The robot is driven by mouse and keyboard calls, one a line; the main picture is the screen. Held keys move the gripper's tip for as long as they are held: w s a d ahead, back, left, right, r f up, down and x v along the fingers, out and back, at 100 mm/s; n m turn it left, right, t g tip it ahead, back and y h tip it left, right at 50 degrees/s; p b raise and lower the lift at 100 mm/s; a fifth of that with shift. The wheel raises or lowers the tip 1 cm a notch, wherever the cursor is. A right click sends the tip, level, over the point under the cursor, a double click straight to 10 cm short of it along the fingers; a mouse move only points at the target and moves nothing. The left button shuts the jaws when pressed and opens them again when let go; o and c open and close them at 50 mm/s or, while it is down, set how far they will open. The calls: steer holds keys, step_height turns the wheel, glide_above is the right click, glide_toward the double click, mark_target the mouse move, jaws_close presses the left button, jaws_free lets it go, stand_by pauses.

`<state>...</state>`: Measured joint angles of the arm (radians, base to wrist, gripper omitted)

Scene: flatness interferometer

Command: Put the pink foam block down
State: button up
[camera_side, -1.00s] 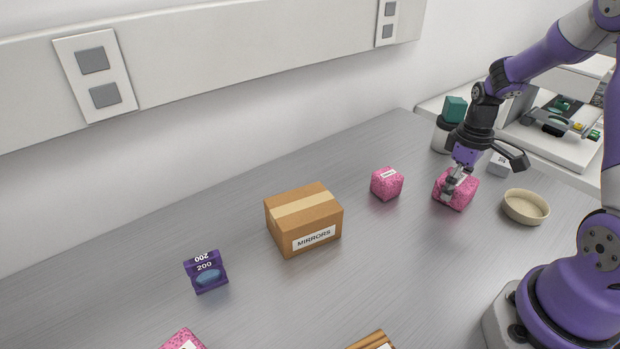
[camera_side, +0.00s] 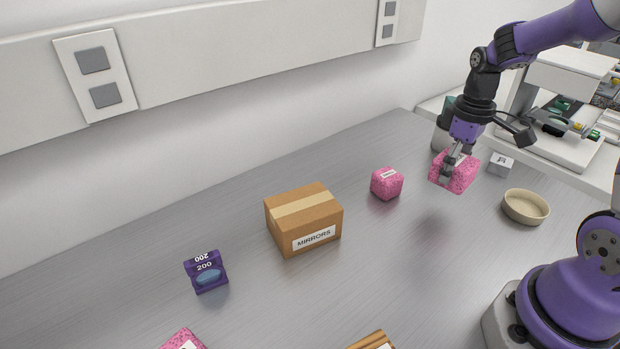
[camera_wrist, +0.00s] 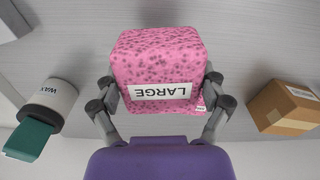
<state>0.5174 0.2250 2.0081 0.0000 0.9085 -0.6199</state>
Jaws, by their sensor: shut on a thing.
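The pink foam block (camera_side: 462,174) is speckled and hangs in the air above the grey bench in the side view, with a shadow beneath it. In the wrist view the block (camera_wrist: 160,56) fills the upper middle and shows a white label reading LARGE. My gripper (camera_side: 452,166) is shut on it, with a finger on each side of the block in the wrist view (camera_wrist: 160,95). The block is slightly tilted in the side view. Its underside is hidden.
A smaller pink block (camera_side: 386,185) and a MIRRORS carton (camera_side: 305,225) stand to the left. A beige dish (camera_side: 525,207), a small white block (camera_side: 500,164) and a WAX tin (camera_wrist: 53,101) with a green block (camera_wrist: 28,140) are nearby. Bench between dish and carton is clear.

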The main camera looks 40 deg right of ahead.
steer(key=w+a+r, duration=0.1)
steer(key=a+r, duration=0.3)
steer(key=a, duration=0.7)
steer(key=w+a+r+m, duration=0.1)
steer(key=a+r, duration=0.3)
steer(key=a, duration=0.7)
steer(key=w+a+r, duration=0.1)
steer(key=a+r, duration=0.3)
steer(key=a, duration=0.8)
glide_above(303, 204)
step_height(303, 204, down, 7)
steer(key=shift+a+r, duration=0.1)
steer(key=shift+r, duration=0.05)
steer(key=shift+f, duration=2.1)
